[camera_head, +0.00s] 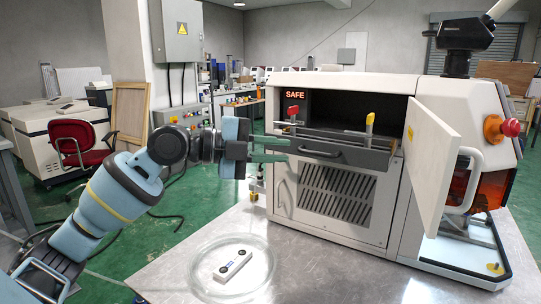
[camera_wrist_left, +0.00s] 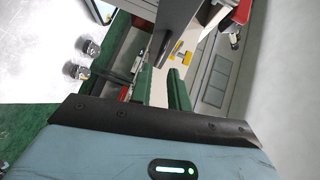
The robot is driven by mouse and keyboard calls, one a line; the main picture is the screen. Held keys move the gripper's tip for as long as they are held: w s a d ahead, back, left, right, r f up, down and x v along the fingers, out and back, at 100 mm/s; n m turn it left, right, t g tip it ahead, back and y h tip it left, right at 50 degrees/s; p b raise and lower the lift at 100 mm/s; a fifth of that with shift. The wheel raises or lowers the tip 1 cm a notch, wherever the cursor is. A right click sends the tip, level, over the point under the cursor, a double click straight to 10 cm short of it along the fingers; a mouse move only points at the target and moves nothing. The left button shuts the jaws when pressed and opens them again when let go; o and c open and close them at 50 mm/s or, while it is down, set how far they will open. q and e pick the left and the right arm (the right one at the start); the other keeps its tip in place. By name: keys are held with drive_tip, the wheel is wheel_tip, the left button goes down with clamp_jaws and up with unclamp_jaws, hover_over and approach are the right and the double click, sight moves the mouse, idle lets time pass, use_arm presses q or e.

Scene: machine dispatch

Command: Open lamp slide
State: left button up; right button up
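The lamp slide (camera_head: 375,157) is a dark grey drawer front with a bar handle (camera_head: 320,153), below the machine's dark opening under the orange SAFE sign. A red lever (camera_head: 293,112) and a yellow lever (camera_head: 370,121) stand above it. My left gripper (camera_head: 288,150) has its green fingers apart and empty, pointing right toward the slide's left end, close to the handle. I cannot tell whether they touch anything. In the left wrist view the two green fingers (camera_wrist_left: 160,88) are apart, with a dark bar (camera_wrist_left: 170,35) beyond them. My right gripper is not in view.
The white machine's side door (camera_head: 430,160) stands open at the right, with a red stop button (camera_head: 510,127) behind it. A small white device (camera_head: 232,266) lies within a clear round outline on the metal table (camera_head: 330,280). The table's front is otherwise clear.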

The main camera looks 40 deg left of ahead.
use_arm(q)
drive_tip(key=shift+s+a+r, duration=0.1)
drive_tip(key=shift+s+a, duration=0.25)
drive_tip(key=shift+s, duration=0.25)
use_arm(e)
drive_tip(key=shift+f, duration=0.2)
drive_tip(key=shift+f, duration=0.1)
